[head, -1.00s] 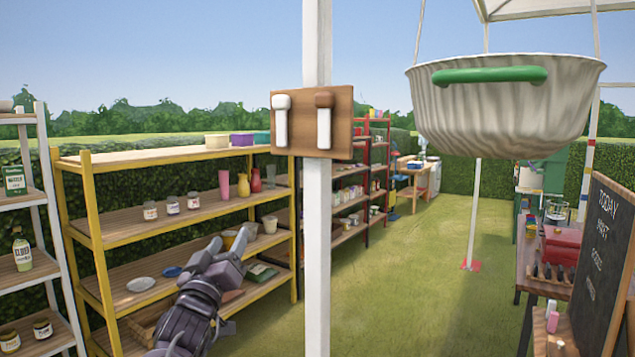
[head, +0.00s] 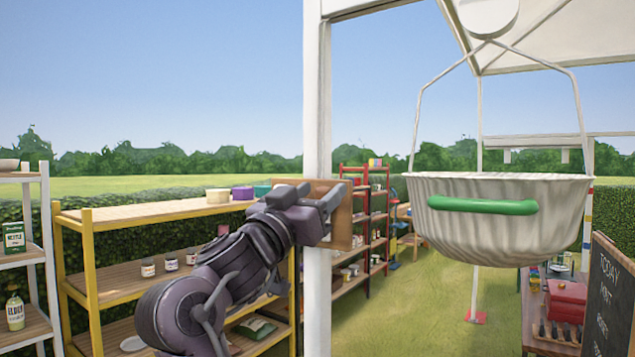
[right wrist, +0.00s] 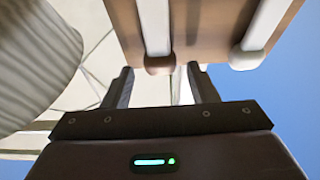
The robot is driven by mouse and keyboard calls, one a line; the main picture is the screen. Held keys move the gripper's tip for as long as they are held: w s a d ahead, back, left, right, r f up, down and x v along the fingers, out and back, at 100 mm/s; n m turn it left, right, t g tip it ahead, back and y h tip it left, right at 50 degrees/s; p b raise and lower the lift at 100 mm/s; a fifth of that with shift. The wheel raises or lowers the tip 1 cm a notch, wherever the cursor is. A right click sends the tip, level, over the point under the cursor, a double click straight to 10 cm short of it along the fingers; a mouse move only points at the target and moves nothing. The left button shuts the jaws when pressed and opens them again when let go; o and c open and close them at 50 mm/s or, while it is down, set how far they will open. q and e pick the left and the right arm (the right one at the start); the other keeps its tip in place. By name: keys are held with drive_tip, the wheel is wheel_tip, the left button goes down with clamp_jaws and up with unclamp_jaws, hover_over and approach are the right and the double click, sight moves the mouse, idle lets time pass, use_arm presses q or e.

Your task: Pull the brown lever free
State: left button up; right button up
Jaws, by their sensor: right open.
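A brown wooden board (head: 343,222) is fixed to the white post. My right gripper (head: 318,203) is in front of it and hides both levers in the head view. The right wrist view shows the board (right wrist: 205,35) with two white-stemmed levers. The brown lever (right wrist: 160,65) has a brown knob, and the other lever (right wrist: 246,60) has a white knob. My right gripper (right wrist: 162,80) is open there, with the brown knob between its two fingers in the picture. I cannot tell whether the fingers touch it. My left gripper is not in view.
A large ribbed white basin (head: 500,240) with a green handle hangs right of the post (head: 318,90); it also shows in the wrist view (right wrist: 35,65). A yellow-framed shelf (head: 88,265) stands at the left. A chalkboard (head: 612,300) stands at the right.

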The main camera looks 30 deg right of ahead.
drive_tip(key=shift+w+d+r, duration=0.1)
drive_tip(key=shift+w+d, duration=0.05)
drive_tip(key=shift+c, duration=0.2)
clamp_jaws()
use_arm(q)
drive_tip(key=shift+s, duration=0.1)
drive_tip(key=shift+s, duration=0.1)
